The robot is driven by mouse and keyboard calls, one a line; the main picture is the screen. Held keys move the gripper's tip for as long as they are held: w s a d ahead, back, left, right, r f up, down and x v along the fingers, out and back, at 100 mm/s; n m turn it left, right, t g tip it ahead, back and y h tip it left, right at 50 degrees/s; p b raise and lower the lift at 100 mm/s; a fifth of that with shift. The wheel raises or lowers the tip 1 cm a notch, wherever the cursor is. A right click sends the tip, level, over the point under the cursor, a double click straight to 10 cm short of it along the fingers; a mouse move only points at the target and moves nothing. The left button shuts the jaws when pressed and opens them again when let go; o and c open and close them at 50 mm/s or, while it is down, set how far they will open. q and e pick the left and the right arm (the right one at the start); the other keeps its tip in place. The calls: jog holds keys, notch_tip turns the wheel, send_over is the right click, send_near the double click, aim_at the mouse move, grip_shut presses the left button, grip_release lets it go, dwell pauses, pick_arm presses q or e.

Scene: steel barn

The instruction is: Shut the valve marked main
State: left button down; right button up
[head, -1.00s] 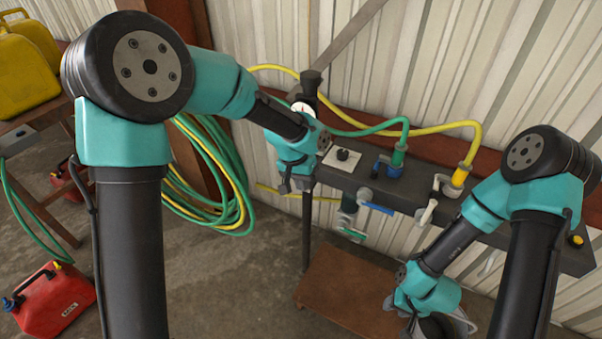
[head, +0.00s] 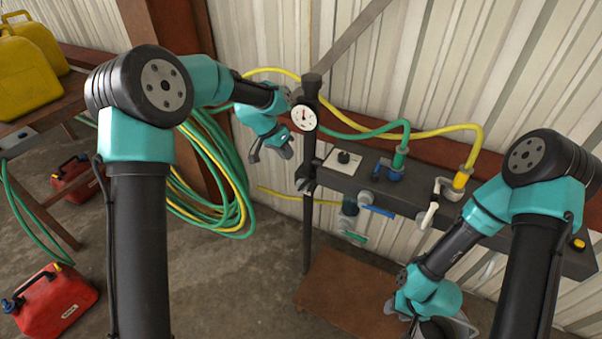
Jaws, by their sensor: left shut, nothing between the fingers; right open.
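No label reading "main" is legible, so I cannot tell which valve carries it. A dark fitting (head: 306,178) sits at the grey manifold's left end, by the post. Along the manifold (head: 405,190) are a blue-handled valve (head: 377,210), a green handle (head: 355,237) lower down, a white lever (head: 428,215) and a blue fitting (head: 388,171) under the green hose. A black knob (head: 343,157) sits on a white plate. My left gripper (head: 270,153) is shut and empty, left of the post, apart from the valves. My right gripper (head: 428,322) is open, low at right, partly hidden.
A round gauge (head: 303,118) is on the dark post (head: 307,230). Coiled hoses (head: 215,185) hang behind my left gripper. A brown board (head: 350,295) lies below the manifold. Red cans (head: 55,300) and yellow cans stand at left. A yellow button (head: 578,243) is at far right.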

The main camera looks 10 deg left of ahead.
pick_arm(q)
jog(key=shift+f, duration=0.1)
jog(key=x, duration=1)
jog(key=shift+s+d+f, duration=0.1)
jog(key=shift+s+d, duration=0.1)
jog(key=shift+d, duration=0.35)
jog(key=shift+s+d+f, duration=0.1)
jog(key=shift+s+d, duration=0.05)
jog(key=shift+d, duration=0.45)
jog(key=shift+r, duration=0.1)
jog(key=s+d+r+v, duration=0.1)
jog(key=d+v, duration=0.1)
jog(key=v, duration=0.7)
jog(key=shift+a+r, duration=0.2)
jog(key=shift+r, duration=0.05)
